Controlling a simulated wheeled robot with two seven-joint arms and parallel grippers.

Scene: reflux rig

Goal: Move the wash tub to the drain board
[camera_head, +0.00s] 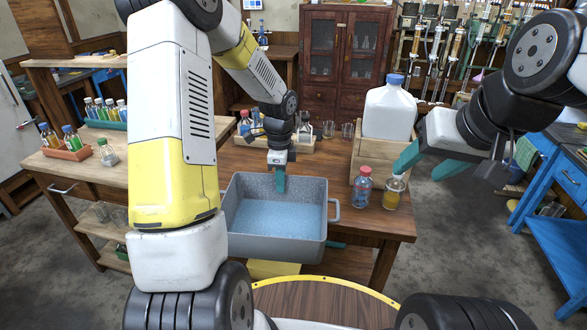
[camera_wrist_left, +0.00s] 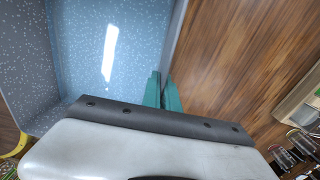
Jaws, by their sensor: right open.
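The wash tub (camera_head: 318,235) is a grey speckled open box with a blue-tinted inside and a side handle at its right. It is at the front of the wooden table, overhanging the front edge; I cannot tell whether it rests there or is lifted. My left gripper (camera_head: 280,183) is at the tub's back wall, its teal fingers close together on either side of the rim. In the left wrist view the fingers (camera_wrist_left: 163,92) straddle the tub's wall. My right gripper (camera_head: 428,165) is open, above and right of the orange-liquid bottle (camera_head: 394,191). I cannot pick out the drain board.
On the table (camera_head: 330,170) a red-capped bottle (camera_head: 362,187) stands right of the tub. A wooden crate (camera_head: 367,160) holds a white jug (camera_head: 389,110). A rack with bottles (camera_head: 245,127) and beakers stands behind. A side bench (camera_head: 75,165) at left carries small bottle racks.

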